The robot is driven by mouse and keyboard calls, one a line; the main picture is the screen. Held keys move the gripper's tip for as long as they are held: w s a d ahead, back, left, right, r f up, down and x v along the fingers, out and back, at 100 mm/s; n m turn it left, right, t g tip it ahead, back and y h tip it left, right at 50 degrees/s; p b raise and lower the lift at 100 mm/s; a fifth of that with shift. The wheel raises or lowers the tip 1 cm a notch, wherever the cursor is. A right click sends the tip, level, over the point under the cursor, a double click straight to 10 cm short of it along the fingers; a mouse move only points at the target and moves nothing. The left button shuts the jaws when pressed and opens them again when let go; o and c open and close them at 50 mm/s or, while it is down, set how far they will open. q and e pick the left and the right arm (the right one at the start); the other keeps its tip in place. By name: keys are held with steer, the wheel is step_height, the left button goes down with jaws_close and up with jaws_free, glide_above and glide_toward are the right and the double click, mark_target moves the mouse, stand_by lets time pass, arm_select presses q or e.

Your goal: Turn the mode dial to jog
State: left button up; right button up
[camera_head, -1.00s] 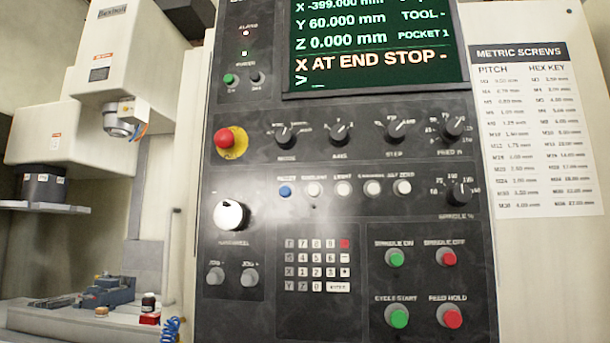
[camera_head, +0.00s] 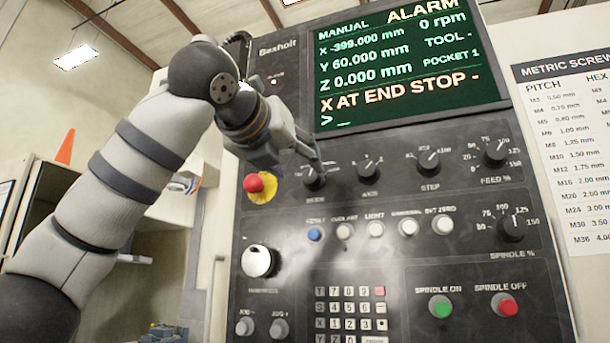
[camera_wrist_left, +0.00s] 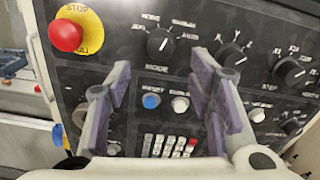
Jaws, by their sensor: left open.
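The mode dial (camera_head: 314,178) is a black knob at the left end of the upper dial row on the machine's control panel. In the left wrist view the mode dial (camera_wrist_left: 160,43) shows whole, with small labels around its top that are too blurred to read surely. My left gripper (camera_head: 303,147) is in front of the panel at the dial, and its finger partly overlaps the dial in the head view. In the left wrist view my left gripper (camera_wrist_left: 158,80) has its two purple-padded fingers apart, with nothing between them. The dial lies beyond the gap between the fingertips. My right gripper is not in view.
A red emergency stop button (camera_head: 254,183) on a yellow base sits just left of the dial. The axis dial (camera_head: 368,169) is close on the right. A row of small buttons with a blue one (camera_head: 315,234) lies below. The screen (camera_head: 395,70) reads MANUAL, ALARM and X AT END STOP.

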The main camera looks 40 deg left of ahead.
mark_target(310, 177)
arm_select(q)
steer(key=x, duration=0.5)
steer(key=shift+w+a+r+p, duration=0.1)
steer(key=shift+r+p, duration=0.15)
steer(key=shift+p, duration=0.15)
steer(key=shift+w+a+f, duration=0.1)
steer(key=shift+w+f, duration=0.05)
steer(key=shift+w, duration=0.45)
jaws_close()
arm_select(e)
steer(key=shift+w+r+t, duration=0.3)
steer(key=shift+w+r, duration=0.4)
